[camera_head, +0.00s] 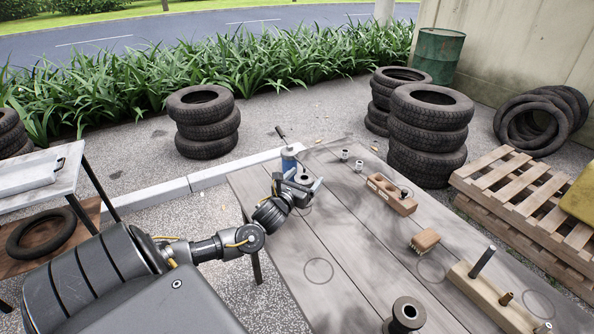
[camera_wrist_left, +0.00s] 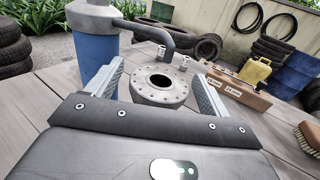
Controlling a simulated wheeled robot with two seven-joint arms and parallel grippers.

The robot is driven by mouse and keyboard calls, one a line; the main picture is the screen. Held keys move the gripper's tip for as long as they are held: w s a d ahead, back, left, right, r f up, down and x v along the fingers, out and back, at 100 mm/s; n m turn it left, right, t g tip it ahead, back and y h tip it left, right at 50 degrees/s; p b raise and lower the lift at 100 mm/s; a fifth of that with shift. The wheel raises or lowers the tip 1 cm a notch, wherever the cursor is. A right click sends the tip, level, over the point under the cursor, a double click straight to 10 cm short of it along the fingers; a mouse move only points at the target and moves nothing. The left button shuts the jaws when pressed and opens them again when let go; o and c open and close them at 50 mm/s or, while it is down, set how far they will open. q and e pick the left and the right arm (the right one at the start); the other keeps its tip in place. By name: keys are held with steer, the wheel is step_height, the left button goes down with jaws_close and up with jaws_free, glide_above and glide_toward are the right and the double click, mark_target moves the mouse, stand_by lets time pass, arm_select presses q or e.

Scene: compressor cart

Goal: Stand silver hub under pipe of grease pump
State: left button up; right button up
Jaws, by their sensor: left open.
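The grease pump (camera_head: 288,162) is a blue cylinder with a dark lever, standing at the table's far left edge. Its blue body (camera_wrist_left: 97,60) and grey pipe (camera_wrist_left: 150,30) also show in the left wrist view; the pipe reaches right and bends down. The silver hub (camera_wrist_left: 160,85), a round flanged piece with a dark bore and bolt holes, stands upright between my left fingers, close below the pipe's end. I cannot tell whether it is centred there. My left gripper (camera_head: 303,184) is open around the hub and mostly hides it in the head view. My right gripper is not in view.
On the table are two small metal fittings (camera_head: 359,165), a wooden block (camera_head: 391,194), a brush (camera_head: 425,241), a dark spool (camera_head: 405,314) and a pegged wooden board (camera_head: 492,298). The table's middle (camera_head: 345,240) is clear. Stacked tyres (camera_head: 430,133) stand beyond.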

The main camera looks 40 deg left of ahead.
arm_select(q)
steer(key=v, duration=1)
steer(key=shift+s+d+f, duration=0.1)
steer(key=shift+s+f, duration=0.05)
steer(key=shift+s, duration=0.7)
steer(key=shift+s, duration=0.1)
